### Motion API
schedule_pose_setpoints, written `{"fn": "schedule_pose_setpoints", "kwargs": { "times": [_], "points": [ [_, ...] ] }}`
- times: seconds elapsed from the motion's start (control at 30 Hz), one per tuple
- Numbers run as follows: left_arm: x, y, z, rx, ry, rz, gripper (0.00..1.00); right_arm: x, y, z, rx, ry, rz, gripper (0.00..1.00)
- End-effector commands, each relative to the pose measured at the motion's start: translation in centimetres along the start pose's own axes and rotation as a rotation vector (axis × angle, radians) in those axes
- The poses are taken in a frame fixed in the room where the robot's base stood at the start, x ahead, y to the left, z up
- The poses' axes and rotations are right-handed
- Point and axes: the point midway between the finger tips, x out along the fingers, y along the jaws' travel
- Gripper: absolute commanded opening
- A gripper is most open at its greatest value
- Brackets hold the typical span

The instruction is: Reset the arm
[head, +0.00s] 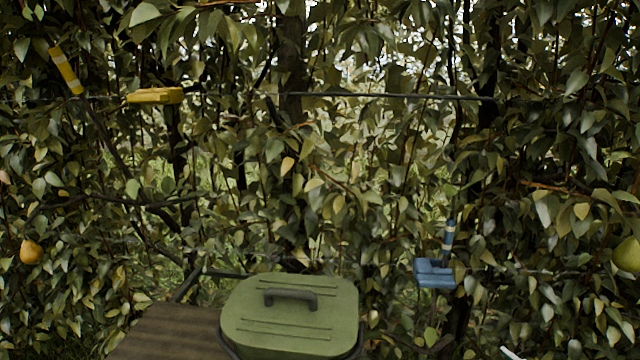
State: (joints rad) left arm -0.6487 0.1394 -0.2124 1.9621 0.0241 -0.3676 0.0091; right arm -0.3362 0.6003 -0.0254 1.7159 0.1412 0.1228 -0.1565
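Neither of my grippers can be made out in the head view. A small white piece (512,353) shows at the bottom edge, right of centre; I cannot tell what it is. A yellow-orange pear (31,252) hangs in the leaves at the far left. A green pear (627,254) hangs at the right edge, partly cut off by the frame.
A green lidded box (290,335) with a dark handle stands at bottom centre, lid on. A brown slatted surface (172,335) lies left of it. A yellow block (155,96), yellow banded stick (66,71), blue block (434,274) and blue banded stick (448,238) are among the foliage.

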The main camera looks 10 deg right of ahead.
Motion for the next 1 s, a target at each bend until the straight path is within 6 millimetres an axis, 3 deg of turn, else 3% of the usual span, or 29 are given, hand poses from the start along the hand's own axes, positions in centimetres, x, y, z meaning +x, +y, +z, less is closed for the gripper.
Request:
{"fn": "schedule_pose_setpoints", "kwargs": {
  "times": [0.03,0.2,0.6,1.0],
  "points": [
    [0.0,0.0,0.0,0.000,0.000,0.000,0.40,-1.5,-3.1,1.3,-0.010,-0.054,-0.054,0.85],
    [0.0,0.0,0.0,0.000,0.000,0.000,0.40,-5.9,-10.6,4.3,-0.046,-0.197,-0.187,0.85],
    [0.0,0.0,0.0,0.000,0.000,0.000,0.40,-15.6,-20.8,7.6,-0.108,-0.419,-0.381,0.85],
    [0.0,0.0,0.0,0.000,0.000,0.000,0.40,-13.9,-27.4,3.4,0.183,-0.411,-0.282,0.85]
  ]
}}
